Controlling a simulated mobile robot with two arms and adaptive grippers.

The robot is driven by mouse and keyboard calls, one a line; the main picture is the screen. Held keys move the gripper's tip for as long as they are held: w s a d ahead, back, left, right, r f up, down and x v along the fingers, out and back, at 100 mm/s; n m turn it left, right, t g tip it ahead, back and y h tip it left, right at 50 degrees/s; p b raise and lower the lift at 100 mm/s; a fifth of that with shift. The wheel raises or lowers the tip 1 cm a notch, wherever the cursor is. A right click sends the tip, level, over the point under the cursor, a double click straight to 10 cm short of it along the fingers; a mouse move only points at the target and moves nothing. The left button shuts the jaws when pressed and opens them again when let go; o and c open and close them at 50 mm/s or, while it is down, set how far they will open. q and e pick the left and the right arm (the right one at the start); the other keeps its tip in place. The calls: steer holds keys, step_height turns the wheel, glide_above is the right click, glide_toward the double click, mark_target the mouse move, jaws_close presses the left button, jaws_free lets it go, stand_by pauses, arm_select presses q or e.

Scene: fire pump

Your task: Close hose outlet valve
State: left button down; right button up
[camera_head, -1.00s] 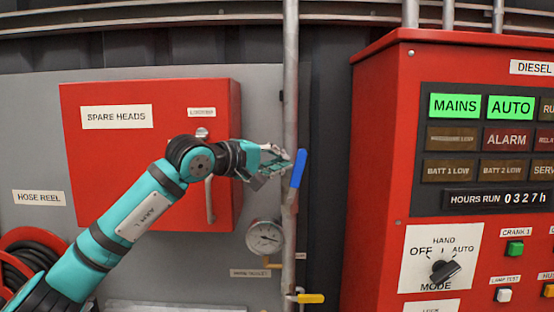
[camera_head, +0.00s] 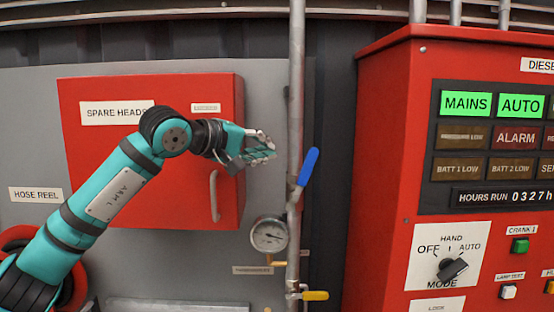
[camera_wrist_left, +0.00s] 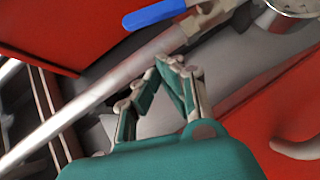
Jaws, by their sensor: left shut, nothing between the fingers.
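A blue lever handle (camera_head: 308,168) sits on the vertical grey pipe (camera_head: 296,90), its upper end leaning right of the pipe. Lower on the same pipe is a yellow lever (camera_head: 314,296), which points right. I cannot tell from a label which one is the hose outlet valve. My left gripper (camera_head: 268,146) is shut and empty, left of the pipe and apart from the blue lever. In the left wrist view the fingertips (camera_wrist_left: 159,66) meet, and the blue handle (camera_wrist_left: 154,14) lies beyond them, past the pipe. My right gripper is not in view.
A red spare heads cabinet (camera_head: 80,170) with a pale handle is behind my left arm. A round gauge (camera_head: 268,235) is left of the pipe. A red control panel (camera_head: 380,180) stands to the right, with a dark gap between it and the pipe.

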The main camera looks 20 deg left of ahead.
arm_select(q)
steer(key=b+v, duration=0.2)
steer(key=v, duration=0.5)
steer(key=shift+s, duration=0.2)
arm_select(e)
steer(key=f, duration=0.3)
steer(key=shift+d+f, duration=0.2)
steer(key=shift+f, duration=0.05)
arm_select(q)
steer(key=shift+d, duration=0.15)
